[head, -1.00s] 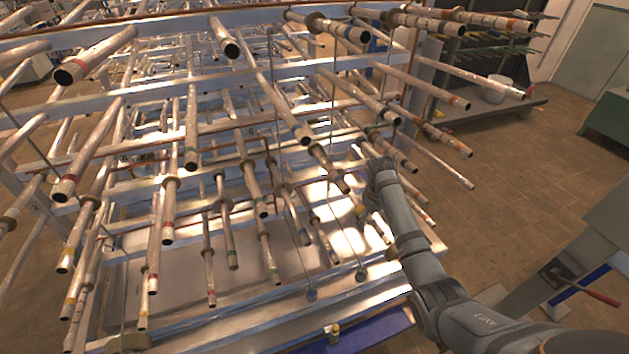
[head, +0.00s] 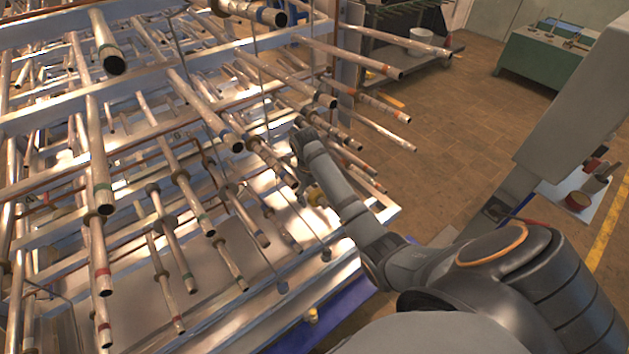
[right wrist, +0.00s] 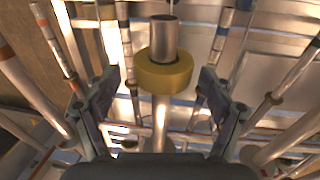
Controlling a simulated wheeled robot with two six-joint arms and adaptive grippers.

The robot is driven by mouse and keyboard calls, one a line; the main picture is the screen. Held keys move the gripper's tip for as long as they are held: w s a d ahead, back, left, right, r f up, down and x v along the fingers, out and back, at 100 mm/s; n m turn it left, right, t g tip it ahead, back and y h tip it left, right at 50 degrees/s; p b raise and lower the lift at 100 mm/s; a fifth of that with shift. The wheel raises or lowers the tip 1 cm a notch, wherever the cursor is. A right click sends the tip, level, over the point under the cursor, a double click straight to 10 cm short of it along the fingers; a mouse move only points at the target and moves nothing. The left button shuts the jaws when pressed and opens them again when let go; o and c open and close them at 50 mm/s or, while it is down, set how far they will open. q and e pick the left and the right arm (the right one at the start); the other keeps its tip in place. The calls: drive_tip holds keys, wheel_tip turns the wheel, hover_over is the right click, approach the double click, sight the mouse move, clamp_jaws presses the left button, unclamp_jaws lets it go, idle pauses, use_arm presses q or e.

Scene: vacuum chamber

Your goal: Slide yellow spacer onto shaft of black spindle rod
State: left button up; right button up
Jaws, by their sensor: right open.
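In the right wrist view a thick yellow spacer (right wrist: 165,71) sits around a bare metal rod (right wrist: 163,38), whose open end sticks out past it. My right gripper (right wrist: 158,84) is open, with one finger on each side of the spacer and rod and a gap on both sides. In the head view my right gripper (head: 302,145) is among the rods at the right side of the rack, its fingers mostly hidden. I cannot tell which rod is the black spindle rod. My left gripper is not in view.
A rack (head: 130,240) full of protruding metal tubes with coloured bands fills the left and middle, crowding my right arm. A green cabinet (head: 540,62) and a white bucket (head: 421,38) stand at the back. Brown tiled floor (head: 450,130) lies open to the right.

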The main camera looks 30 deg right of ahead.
drive_tip(key=shift+f, duration=0.2)
drive_tip(key=shift+s+a+r, duration=0.1)
drive_tip(key=shift+s+r, duration=0.1)
drive_tip(key=shift+s, duration=0.1)
drive_tip(key=shift+s+a+r, duration=0.1)
drive_tip(key=shift+c, duration=1.7)
drive_tip(key=c, duration=0.9)
drive_tip(key=shift+w, duration=0.3)
drive_tip(key=shift+w+f+b, duration=0.25)
drive_tip(key=shift+w+b, duration=0.3)
drive_tip(key=shift+w, duration=0.35)
drive_tip(key=shift+w+a+f+b, duration=0.15)
drive_tip(key=shift+w+b, duration=0.7)
drive_tip(key=shift+w, duration=0.6)
drive_tip(key=shift+w+a+f+b, duration=0.1)
drive_tip(key=shift+w+b, duration=0.85)
drive_tip(key=shift+w, duration=0.3)
drive_tip(key=shift+w+f+b, duration=0.15)
drive_tip(key=shift+w+b, duration=0.65)
drive_tip(key=shift+b, duration=0.1)
drive_tip(key=shift+w+a, duration=0.1)
drive_tip(key=shift+w, duration=0.3)
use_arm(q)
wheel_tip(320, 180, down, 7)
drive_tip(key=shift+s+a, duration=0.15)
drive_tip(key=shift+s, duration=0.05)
